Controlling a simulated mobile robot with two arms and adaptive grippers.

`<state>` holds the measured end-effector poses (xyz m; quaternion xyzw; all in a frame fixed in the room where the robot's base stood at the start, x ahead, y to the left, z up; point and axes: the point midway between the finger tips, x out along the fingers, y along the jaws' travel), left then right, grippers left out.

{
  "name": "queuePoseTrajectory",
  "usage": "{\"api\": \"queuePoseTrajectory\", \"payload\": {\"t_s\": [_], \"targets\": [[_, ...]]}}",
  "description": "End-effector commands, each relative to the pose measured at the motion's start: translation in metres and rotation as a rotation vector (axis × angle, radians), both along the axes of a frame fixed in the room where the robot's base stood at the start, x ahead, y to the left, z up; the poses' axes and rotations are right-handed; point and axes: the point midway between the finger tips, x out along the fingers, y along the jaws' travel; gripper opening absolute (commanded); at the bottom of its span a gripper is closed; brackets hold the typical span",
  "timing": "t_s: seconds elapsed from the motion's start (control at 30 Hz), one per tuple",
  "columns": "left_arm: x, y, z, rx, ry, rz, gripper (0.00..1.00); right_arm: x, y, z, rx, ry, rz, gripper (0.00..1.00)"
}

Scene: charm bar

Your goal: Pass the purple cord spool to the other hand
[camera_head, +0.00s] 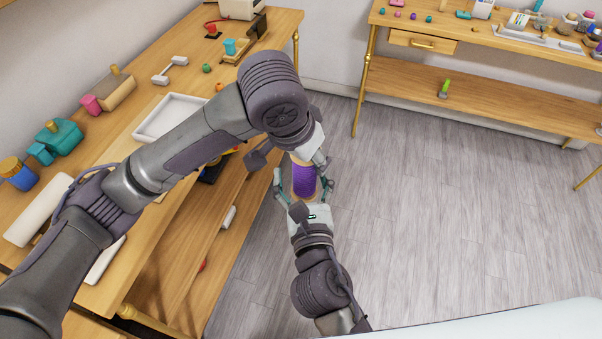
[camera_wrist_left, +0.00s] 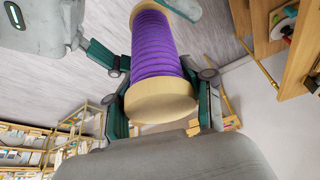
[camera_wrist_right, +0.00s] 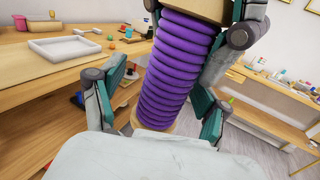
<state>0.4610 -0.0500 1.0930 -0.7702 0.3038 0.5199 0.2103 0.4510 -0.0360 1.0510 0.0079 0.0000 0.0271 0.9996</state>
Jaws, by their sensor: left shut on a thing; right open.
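The purple cord spool (camera_head: 303,182), purple cord wound between pale wooden ends, is in the air between my two grippers, beyond the left workbench's edge. My left gripper (camera_head: 304,160) comes from above and is shut on the spool. The left wrist view shows the spool (camera_wrist_left: 157,48) with a wooden end close to the palm. My right gripper (camera_head: 304,192) reaches up from below, open. In the right wrist view its fingers stand on both sides of the spool (camera_wrist_right: 172,80), with a gap at the left finger. Contact at the right finger is unclear.
The wooden workbench (camera_head: 135,120) at left carries a white tray (camera_head: 170,118), a teal device (camera_head: 60,138) and small items. A second table (camera_head: 480,35) with a lower shelf stands at the back right. Open grey floor (camera_head: 430,220) lies right of the grippers.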

Motion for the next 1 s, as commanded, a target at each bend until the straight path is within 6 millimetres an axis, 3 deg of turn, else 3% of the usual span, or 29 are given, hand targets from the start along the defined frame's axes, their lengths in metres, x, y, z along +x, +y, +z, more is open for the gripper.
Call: {"api": "queuePoseTrajectory", "payload": {"t_s": [0.3, 0.73, 0.77, 0.9, 1.0], "targets": [[0.0001, -0.0002, 0.0004, -0.001, -0.001, 0.000, 0.11, 0.0030, 0.0003, -0.0003, 0.000, 0.001, 0.000, 0.75], [-0.0009, -0.0019, 0.0007, -0.005, 0.000, -0.005, 0.11, 0.0023, 0.0023, 0.0002, 0.002, -0.001, 0.006, 0.06], [-0.0011, -0.0023, 0.0008, -0.006, 0.000, -0.005, 0.56, 0.0023, 0.0026, 0.0008, 0.002, -0.002, 0.007, 0.06], [-0.0013, -0.0022, 0.0007, -0.006, 0.000, -0.006, 0.79, 0.0024, 0.0023, 0.0004, 0.001, -0.001, 0.005, 0.05], [-0.0009, -0.0015, 0.0006, -0.004, 0.000, -0.004, 0.82, 0.0025, 0.0017, 0.0003, 0.001, -0.001, 0.004, 0.05]]}}
